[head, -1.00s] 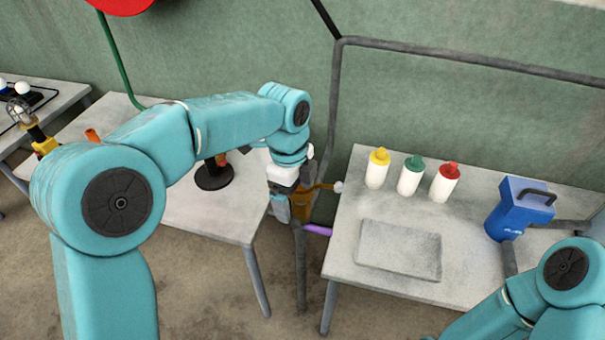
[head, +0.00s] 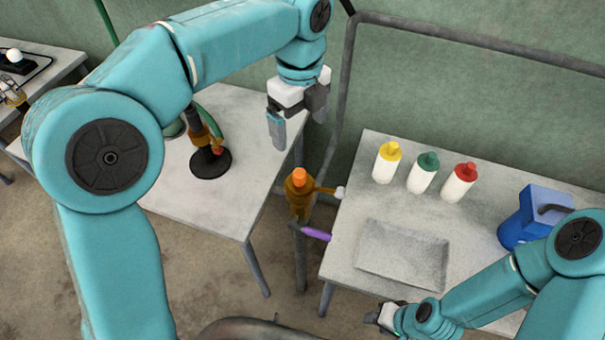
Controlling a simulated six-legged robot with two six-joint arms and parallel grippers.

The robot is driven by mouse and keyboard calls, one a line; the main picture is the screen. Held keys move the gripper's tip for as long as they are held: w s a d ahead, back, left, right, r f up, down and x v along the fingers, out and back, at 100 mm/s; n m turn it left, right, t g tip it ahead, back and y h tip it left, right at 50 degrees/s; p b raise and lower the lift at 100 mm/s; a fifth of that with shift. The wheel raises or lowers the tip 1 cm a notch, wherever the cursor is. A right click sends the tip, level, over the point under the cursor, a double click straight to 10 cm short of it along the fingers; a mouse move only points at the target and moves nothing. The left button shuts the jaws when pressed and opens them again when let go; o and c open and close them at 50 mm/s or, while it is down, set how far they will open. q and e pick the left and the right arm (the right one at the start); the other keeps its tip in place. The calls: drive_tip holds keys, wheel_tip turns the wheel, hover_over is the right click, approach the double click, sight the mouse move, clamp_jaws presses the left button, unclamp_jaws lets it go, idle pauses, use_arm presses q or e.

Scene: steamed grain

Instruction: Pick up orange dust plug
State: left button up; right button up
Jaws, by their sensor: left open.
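The orange dust plug (head: 299,175) sits on top of a brass-coloured fitting (head: 299,202), between the two tables. The fitting has a side arm with a pale knob and a purple handle (head: 316,233) below. My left gripper (head: 298,124) is open and empty, above the plug and apart from it, its fingers pointing down. My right gripper (head: 384,316) is low in the picture, at the front of the right table; its jaws are too small to judge.
On the left table (head: 228,226) stands a black-based fitting (head: 209,161). A grey pipe (head: 345,100) runs up the wall behind.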

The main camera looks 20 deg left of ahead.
use_arm(q)
approach(300, 173)
drive_tip(key=shift+s+d+f, duration=0.1)
drive_tip(key=shift+s+f, duration=0.25)
drive_tip(key=shift+s, duration=0.05)
drive_tip(key=f, duration=0.2)
drive_tip(key=w+f, duration=0.1)
drive_tip(key=f, duration=0.2)
drive_tip(key=shift+a+f, duration=0.1)
drive_tip(key=shift+a, duration=0.1)
drive_tip(key=shift+s+d+f, duration=0.15)
drive_tip(key=shift+s+f, duration=0.15)
drive_tip(key=shift+s, duration=0.1)
drive_tip(key=f, duration=0.3)
drive_tip(key=w+f, duration=0.1)
drive_tip(key=f, duration=0.1)
drive_tip(key=shift+s+f, duration=0.1)
drive_tip(key=shift+s, duration=0.2)
drive_tip(key=shift+w, duration=0.25)
drive_tip(key=c, duration=1.3)
drive_tip(key=shift+s, duration=0.15)
drive_tip(key=shift+c, duration=0.2)
